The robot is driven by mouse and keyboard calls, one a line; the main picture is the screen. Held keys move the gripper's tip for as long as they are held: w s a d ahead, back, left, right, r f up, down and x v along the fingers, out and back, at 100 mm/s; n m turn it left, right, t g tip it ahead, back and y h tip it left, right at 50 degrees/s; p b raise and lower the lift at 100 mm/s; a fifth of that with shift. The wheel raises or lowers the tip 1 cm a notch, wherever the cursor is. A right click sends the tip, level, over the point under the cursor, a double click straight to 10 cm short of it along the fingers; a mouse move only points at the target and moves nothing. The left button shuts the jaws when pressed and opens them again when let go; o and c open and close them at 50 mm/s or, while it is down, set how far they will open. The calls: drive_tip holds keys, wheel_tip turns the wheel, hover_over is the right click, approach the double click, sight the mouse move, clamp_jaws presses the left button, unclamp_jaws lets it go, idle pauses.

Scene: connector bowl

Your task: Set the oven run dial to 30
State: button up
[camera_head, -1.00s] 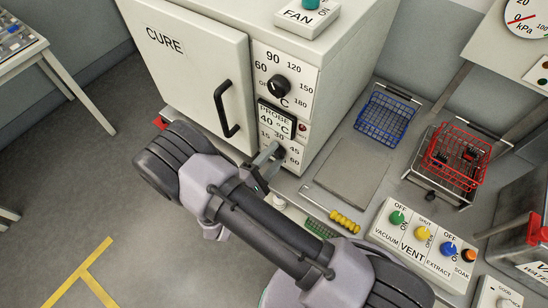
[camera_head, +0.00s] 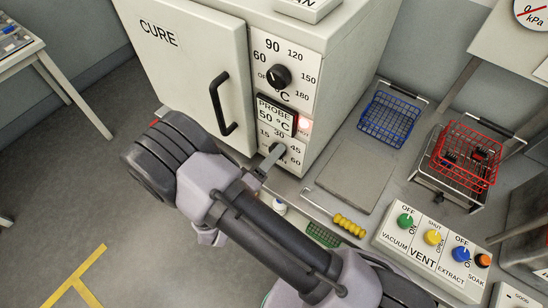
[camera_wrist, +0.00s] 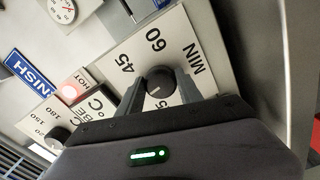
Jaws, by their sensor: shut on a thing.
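The white CURE oven (camera_head: 215,75) carries the run dial low on its front panel, with marks 15, 30, 45 and 60. In the wrist view the dark run knob (camera_wrist: 160,80) sits between the two fingers of my gripper (camera_wrist: 158,92), which is shut on its sides. A short pale mark shows on the knob's lower part, but I cannot tell its exact setting. The left finger hides the 30 in this view; 45, 60 and MIN are readable. In the head view my gripper (camera_head: 268,160) reaches the dial from the lower left and hides much of the knob.
Above are the probe display (camera_head: 275,115) at 50 °C, a lit red HOT lamp (camera_head: 303,123) and the temperature knob (camera_head: 278,76). The oven door handle (camera_head: 225,105) is close left. A blue basket (camera_head: 389,118), red basket (camera_head: 467,152) and VENT panel (camera_head: 431,240) stand right.

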drive_tip(key=shift+m, duration=0.3)
idle(0.4)
drive_tip(key=o, duration=1.4)
drive_tip(key=shift+c, duration=0.2)
drive_tip(key=p+v, duration=0.1)
drive_tip(key=v, duration=1.6)
drive_tip(key=shift+s+p, duration=0.2)
drive_tip(key=shift+p, duration=0.15)
drive_tip(key=shift+a+f, duration=0.1)
drive_tip(key=shift+a, duration=0.05)
